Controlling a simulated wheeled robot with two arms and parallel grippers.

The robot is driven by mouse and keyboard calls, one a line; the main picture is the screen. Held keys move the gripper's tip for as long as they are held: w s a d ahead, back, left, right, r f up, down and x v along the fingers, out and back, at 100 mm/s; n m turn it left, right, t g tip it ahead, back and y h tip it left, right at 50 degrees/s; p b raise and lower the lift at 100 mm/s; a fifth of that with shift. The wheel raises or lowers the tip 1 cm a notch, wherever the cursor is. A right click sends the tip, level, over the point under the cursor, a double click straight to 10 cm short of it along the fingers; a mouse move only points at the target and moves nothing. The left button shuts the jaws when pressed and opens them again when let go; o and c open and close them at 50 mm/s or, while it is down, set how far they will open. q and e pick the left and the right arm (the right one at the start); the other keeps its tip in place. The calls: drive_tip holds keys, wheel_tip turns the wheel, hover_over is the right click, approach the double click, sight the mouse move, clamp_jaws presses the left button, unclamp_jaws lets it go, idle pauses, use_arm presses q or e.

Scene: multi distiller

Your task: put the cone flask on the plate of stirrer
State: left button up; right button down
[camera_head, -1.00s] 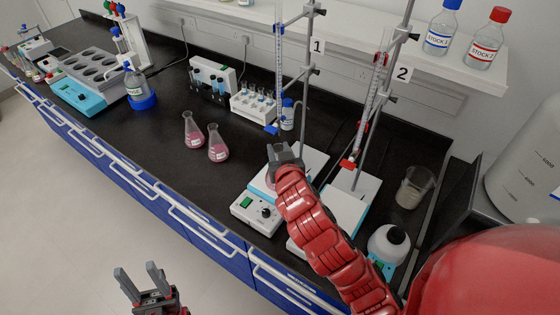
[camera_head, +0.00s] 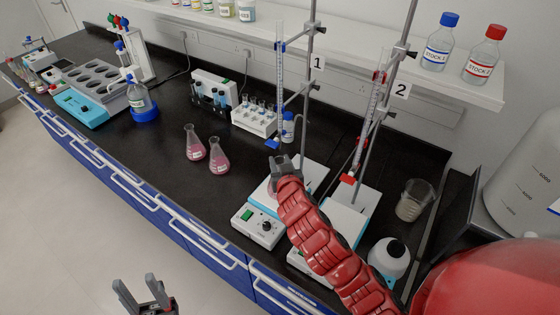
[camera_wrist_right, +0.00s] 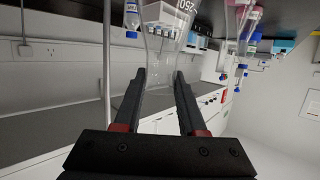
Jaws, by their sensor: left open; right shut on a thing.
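My right gripper (camera_head: 284,163) is over the left stirrer under burette 1. It is shut on a clear glass cone flask (camera_wrist_right: 160,45) with a 250 mark, seen between the fingers in the right wrist view (camera_wrist_right: 159,88). In the head view, the gripper and arm mostly hide this flask; I cannot tell whether its base touches the plate. The left stirrer (camera_head: 257,231) is white and blue with a green switch and a knob. Two other cone flasks with pink liquid, one (camera_head: 194,146) and another (camera_head: 219,157), stand on the bench. My left gripper (camera_head: 136,285) is open and empty, off the bench front.
Burette stand 1 (camera_head: 308,75) rises behind the left stirrer. A second stirrer (camera_head: 347,218) with burette stand 2 (camera_head: 397,85) is to the right.

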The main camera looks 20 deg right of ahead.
drive_tip(key=c, duration=0.9)
unclamp_jaws()
drive_tip(key=shift+f, duration=0.15)
drive_tip(key=o, duration=0.4)
